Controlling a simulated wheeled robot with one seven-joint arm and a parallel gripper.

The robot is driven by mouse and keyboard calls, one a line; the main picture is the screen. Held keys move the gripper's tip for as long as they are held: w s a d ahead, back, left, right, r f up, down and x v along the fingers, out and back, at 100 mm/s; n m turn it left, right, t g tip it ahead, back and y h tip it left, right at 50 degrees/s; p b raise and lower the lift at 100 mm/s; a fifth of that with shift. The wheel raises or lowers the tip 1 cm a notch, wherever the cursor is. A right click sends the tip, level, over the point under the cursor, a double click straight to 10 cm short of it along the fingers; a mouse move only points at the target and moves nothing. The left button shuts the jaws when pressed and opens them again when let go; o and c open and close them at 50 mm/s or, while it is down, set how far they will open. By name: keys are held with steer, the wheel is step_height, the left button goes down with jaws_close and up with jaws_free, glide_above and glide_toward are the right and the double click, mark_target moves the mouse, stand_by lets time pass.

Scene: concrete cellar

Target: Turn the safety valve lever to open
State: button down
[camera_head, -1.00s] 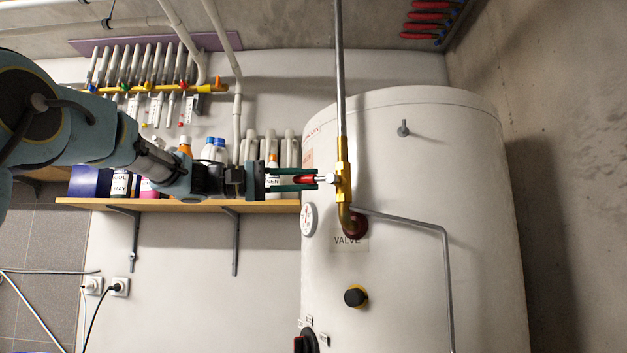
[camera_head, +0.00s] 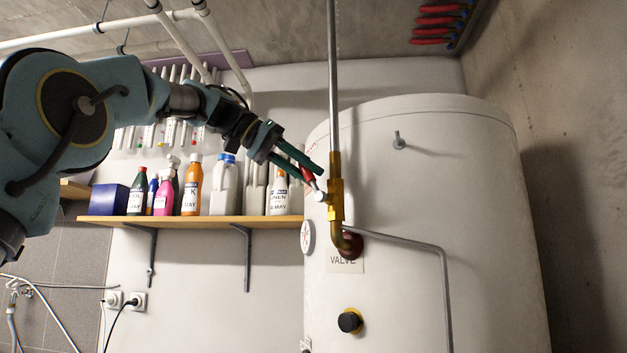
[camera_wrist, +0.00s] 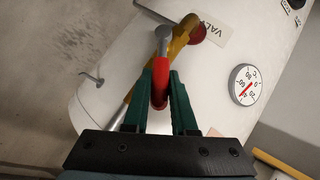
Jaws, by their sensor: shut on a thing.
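The safety valve lever (camera_head: 308,175) has a red handle and a silver end at the brass valve body (camera_head: 336,198) on the front of the white tank. In the head view it slants up and to the left from the valve. My gripper (camera_head: 309,172) is shut on the red handle, coming from the upper left. In the wrist view the red lever (camera_wrist: 160,82) lies between the green fingers of my gripper (camera_wrist: 160,88). The silver end points to the brass fitting (camera_wrist: 180,38). The fingers hide part of the handle.
The white tank (camera_head: 430,200) fills the right side, with a dial gauge (camera_wrist: 244,86) and a black knob (camera_head: 350,321). A grey pipe (camera_head: 334,80) rises from the valve. A wooden shelf (camera_head: 190,222) with several bottles is at the left, below my arm.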

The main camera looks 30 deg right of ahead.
steer(key=shift+s+d+r+m+t+y, duration=0.15)
steer(key=shift+s+r+m+t+y, duration=0.1)
steer(key=shift+s+m+t+y, duration=0.25)
steer(key=shift+s+d+r+m+t+y, duration=0.2)
steer(key=shift+s+r+m+t, duration=0.1)
steer(key=shift+s+t, duration=0.3)
steer(key=shift+s+d+m+t+y, duration=0.15)
steer(key=shift+s+m+t, duration=0.15)
steer(key=shift+t, duration=0.3)
steer(key=shift+s+m+t+y, duration=0.15)
steer(key=shift+s+m+t, duration=0.15)
steer(key=shift+t, duration=0.3)
steer(key=c, duration=0.7)
jaws_free()
steer(key=shift+f, duration=0.1)
steer(key=p+v, duration=0.1)
steer(key=v, duration=0.9)
steer(key=shift+a+r, duration=0.25)
steer(key=shift+r, duration=0.05)
